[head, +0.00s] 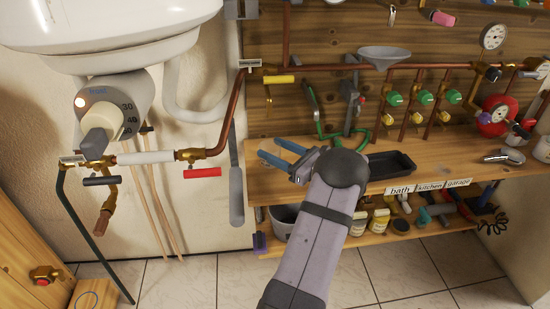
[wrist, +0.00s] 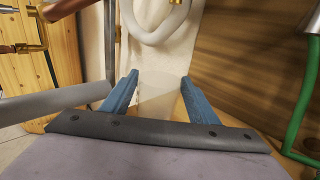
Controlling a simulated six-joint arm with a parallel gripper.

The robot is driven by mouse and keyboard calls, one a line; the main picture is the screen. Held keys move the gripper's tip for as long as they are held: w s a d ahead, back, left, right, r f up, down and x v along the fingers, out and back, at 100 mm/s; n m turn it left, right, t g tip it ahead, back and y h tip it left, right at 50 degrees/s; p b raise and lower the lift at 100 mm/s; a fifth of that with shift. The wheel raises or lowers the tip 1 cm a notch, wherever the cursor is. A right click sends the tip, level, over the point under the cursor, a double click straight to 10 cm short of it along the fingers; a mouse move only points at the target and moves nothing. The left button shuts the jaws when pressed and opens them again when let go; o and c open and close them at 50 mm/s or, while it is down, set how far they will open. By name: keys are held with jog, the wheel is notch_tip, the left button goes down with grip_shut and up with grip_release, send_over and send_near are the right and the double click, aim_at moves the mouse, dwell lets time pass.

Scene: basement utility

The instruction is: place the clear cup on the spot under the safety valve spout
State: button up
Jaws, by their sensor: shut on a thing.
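My gripper (head: 277,152) is over the left end of the workbench, its blue fingers pointing left. In the wrist view the blue fingers (wrist: 153,92) are shut on the clear cup (wrist: 158,88), a faint see-through shape between them. The cup can hardly be made out in the head view. A short copper spout (head: 104,222) hangs below the brass valve fittings under the white boiler at left. At the bottom left, a blue ring (head: 88,299) marks a spot on a low wooden surface (head: 102,291), partly cut off by the picture edge.
A red-handled valve (head: 202,173) and a grey strip (head: 236,190) lie between my gripper and the spout. A dark slanting pipe (head: 90,230) and thin wooden sticks (head: 160,205) stand near the spout. A black tray (head: 390,164) sits on the workbench (head: 430,171). Tiled floor is open below.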

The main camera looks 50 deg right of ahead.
jog(key=shift+f, duration=1.45)
jog(key=shift+f, duration=0.2)
jog(key=o, duration=1.1)
jog(key=shift+r, duration=0.1)
jog(key=shift+r, duration=0.2)
jog(key=shift+s+f, duration=0.1)
jog(key=shift+s, duration=0.25)
jog(key=s, duration=1.1)
jog(key=shift+s+b, duration=0.15)
jog(key=shift+b, duration=0.25)
